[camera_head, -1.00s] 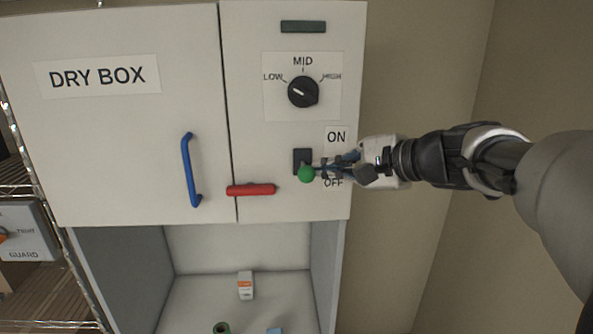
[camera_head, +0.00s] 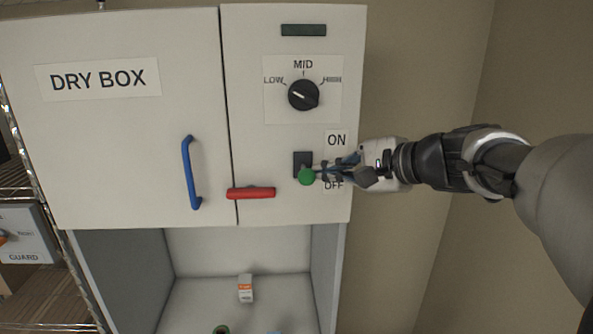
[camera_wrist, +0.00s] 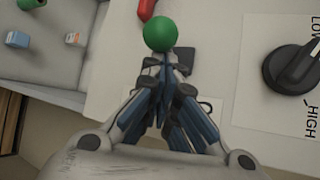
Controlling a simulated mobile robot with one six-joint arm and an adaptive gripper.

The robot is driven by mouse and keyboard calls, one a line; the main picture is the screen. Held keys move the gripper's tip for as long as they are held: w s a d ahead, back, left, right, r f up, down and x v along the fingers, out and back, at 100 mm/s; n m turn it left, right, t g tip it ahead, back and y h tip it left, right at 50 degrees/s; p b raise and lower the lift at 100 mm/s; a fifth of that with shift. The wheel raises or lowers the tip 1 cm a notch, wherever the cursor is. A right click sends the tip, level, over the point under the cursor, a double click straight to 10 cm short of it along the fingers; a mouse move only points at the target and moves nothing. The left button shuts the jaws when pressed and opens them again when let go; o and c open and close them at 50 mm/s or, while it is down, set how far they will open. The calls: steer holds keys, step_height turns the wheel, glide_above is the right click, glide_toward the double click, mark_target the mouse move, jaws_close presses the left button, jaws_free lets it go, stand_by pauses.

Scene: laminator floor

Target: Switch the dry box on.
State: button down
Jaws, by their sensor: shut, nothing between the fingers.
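The dry box (camera_head: 105,150) is a white cabinet with a lettered door and a control panel on its right. Its switch has a dark square base (camera_head: 302,158) and a green ball-tipped lever (camera_head: 307,176), beside ON and OFF labels. The green ball sits at the lower, OFF side. My gripper (camera_head: 322,174) is shut and empty, coming in from the right, with its tips close to the green ball. In the wrist view the ball (camera_wrist: 160,34) is just beyond the shut fingertips (camera_wrist: 172,62). I cannot tell whether they touch.
Above is a black dial (camera_head: 303,95) with LOW, MID and HIGH marks, pointing toward LOW. A red latch handle (camera_head: 251,193) lies left of the switch, and a blue door handle (camera_head: 190,172) further left. Small items, including a white-orange box (camera_head: 245,288), stand in the open bay below.

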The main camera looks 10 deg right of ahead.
stand_by(0.4)
steer(key=shift+r+p, duration=0.5)
steer(key=shift+r, duration=0.3)
